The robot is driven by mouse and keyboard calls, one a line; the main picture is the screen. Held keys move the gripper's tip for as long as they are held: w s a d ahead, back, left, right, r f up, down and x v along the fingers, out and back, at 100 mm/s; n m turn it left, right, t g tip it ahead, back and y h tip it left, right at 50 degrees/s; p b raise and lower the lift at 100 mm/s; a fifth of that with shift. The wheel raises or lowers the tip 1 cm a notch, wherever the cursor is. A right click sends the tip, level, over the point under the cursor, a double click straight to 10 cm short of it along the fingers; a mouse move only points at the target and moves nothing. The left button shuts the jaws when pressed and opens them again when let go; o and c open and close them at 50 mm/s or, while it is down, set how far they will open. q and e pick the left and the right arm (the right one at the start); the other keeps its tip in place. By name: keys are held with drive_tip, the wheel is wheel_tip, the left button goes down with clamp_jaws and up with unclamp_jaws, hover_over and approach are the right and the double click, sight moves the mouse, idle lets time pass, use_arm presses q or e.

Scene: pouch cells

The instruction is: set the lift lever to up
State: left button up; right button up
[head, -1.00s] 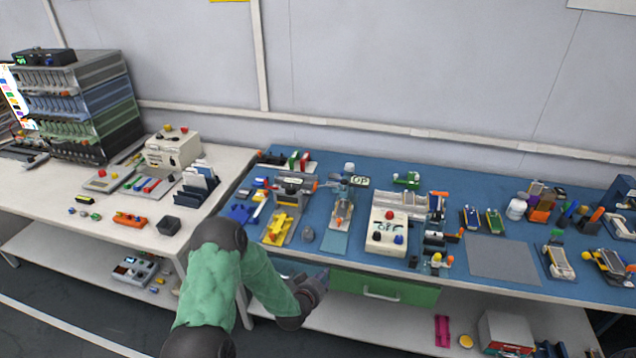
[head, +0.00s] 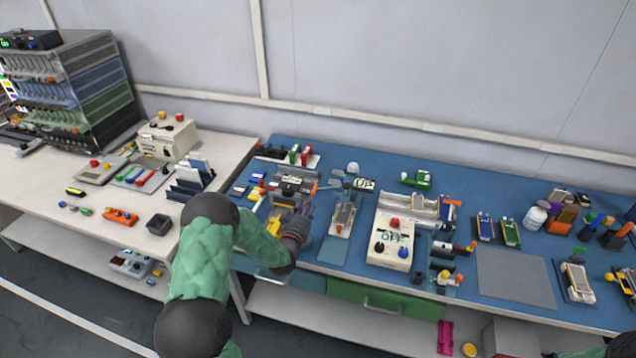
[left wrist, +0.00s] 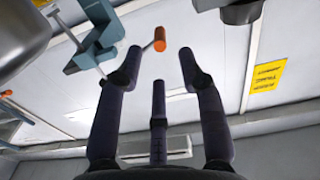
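A label reading UP (head: 364,184) stands by the grey and teal fixture (head: 334,249) in the middle of the blue bench. An orange-tipped part (head: 315,188) shows left of that label; I cannot tell for certain which fixture it belongs to. In the left wrist view an orange knob (left wrist: 160,40) on a thin rod lies ahead of the fingertips, beside a teal bracket (left wrist: 97,48). My left gripper (head: 306,216) is open and empty over the bench, by the yellow fixture; its spread fingers also show in the left wrist view (left wrist: 160,66). My right gripper is out of view.
A white control box (head: 391,239) with an OFF label and coloured knobs stands to the right. A grey mat (head: 515,279) lies farther right, clear. A green drawer (head: 385,300) is below the bench edge. A white bench with a cell rack (head: 75,90) is at left.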

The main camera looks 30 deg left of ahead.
sight(314, 189)
use_arm(q)
drive_tip(key=b+x, duration=0.1)
drive_tip(key=x, duration=0.9)
drive_tip(key=shift+d+b, duration=0.1)
drive_tip(key=shift+b, duration=0.2)
clamp_jaws()
